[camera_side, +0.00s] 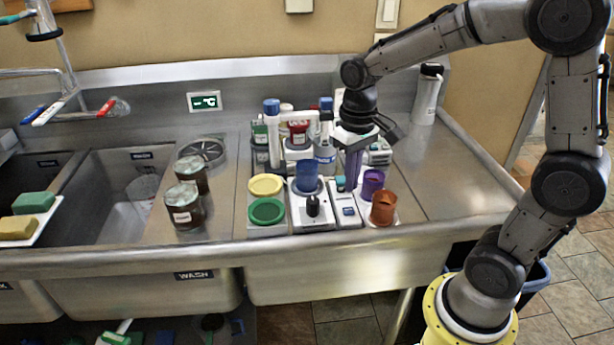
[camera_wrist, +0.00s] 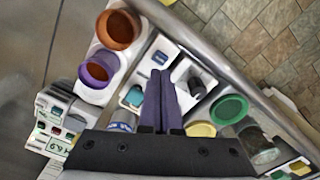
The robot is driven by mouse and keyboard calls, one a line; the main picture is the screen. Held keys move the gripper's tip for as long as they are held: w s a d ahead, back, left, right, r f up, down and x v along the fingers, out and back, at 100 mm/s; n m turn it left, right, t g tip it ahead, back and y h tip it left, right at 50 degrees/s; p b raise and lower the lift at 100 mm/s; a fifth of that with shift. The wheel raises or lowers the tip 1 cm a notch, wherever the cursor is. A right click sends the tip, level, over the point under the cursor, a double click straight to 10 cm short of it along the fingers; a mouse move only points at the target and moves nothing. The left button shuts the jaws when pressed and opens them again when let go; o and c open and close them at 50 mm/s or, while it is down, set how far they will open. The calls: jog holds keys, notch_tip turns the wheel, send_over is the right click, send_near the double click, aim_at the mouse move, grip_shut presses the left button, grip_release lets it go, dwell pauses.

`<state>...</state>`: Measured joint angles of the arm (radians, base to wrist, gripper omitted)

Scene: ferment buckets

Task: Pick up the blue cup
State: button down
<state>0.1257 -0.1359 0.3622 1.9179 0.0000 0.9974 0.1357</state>
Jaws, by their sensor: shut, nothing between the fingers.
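The blue cup (camera_side: 307,175) stands upright on a grey and white scale-like device (camera_side: 312,222) on the steel counter in the side view. My gripper (camera_side: 352,184) points down just to the right of the cup, apart from it, with its purple-grey fingers low over the small white and blue devices. In the wrist view the fingers of my gripper (camera_wrist: 160,74) are together and hold nothing. The blue cup cannot be made out in the wrist view; my gripper body and fingers cover that area.
A purple cup (camera_side: 373,183) and an orange-brown cup (camera_side: 383,208) stand close to the right of my gripper. Yellow (camera_side: 266,185) and green (camera_side: 267,211) round lids lie left of the blue cup. Bottles and jars (camera_side: 272,130) crowd behind. The counter at far right (camera_side: 450,180) is clear.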

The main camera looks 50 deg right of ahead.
dwell(0.3)
jog(key=shift+c, duration=0.4)
grip_release()
jog(key=shift+s+r+m, duration=0.15)
jog(key=shift+r+m, duration=0.05)
jog(key=shift+m, duration=0.5)
jog(key=w+r+m, duration=0.8)
jog(key=m, duration=0.1)
send_over(307, 176)
jog(key=w+d, duration=0.2)
notch_tip(307, 176, down, 7)
jog(key=shift+s+a+f, duration=0.1)
jog(key=shift+a+f, duration=0.05)
jog(key=shift+s+f, duration=0.1)
jog(key=shift+f, duration=2.55)
